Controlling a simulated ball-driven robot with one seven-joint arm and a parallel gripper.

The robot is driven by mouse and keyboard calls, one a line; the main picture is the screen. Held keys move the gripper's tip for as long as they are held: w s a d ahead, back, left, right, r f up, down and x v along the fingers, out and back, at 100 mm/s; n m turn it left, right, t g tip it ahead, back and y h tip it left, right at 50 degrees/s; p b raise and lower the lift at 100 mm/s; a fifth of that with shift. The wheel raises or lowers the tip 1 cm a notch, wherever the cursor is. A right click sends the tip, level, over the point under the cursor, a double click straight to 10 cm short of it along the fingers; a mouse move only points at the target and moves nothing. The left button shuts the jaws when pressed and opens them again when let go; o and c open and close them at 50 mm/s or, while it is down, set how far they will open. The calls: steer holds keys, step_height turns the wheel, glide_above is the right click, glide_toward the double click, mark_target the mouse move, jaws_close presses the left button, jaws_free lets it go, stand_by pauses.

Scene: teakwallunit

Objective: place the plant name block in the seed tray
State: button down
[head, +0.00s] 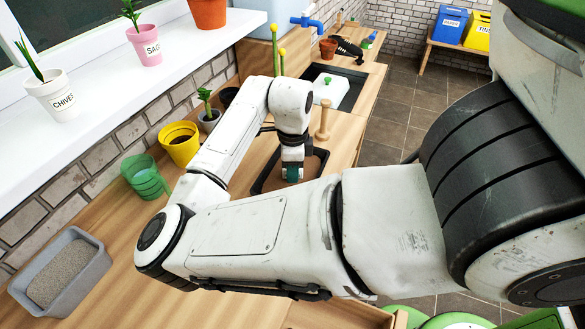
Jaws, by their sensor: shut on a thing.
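My gripper (292,176) points down at the end of my arm, over the dark-rimmed tray with brown soil, which looks like the seed tray (313,165). It is shut on a small teal-green thing, most likely the plant name block (292,172). Any name on it is too small to read. I cannot tell whether the thing touches the soil or hangs just above it. My arm hides the near part of the tray.
A wooden dibber (323,122) stands behind the tray. A yellow pot (180,143), a green watering can (145,176) and a grey bin of grit (62,270) stand left on the bench. A sink (335,92) lies farther back. Potted herbs line the white sill (110,100).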

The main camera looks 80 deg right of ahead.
steer(key=shift+f, duration=0.15)
steer(key=c, duration=0.9)
jaws_free()
steer(key=shift+c, duration=0.2)
step_height(320, 180, up, 12)
steer(key=shift+r, duration=0.2)
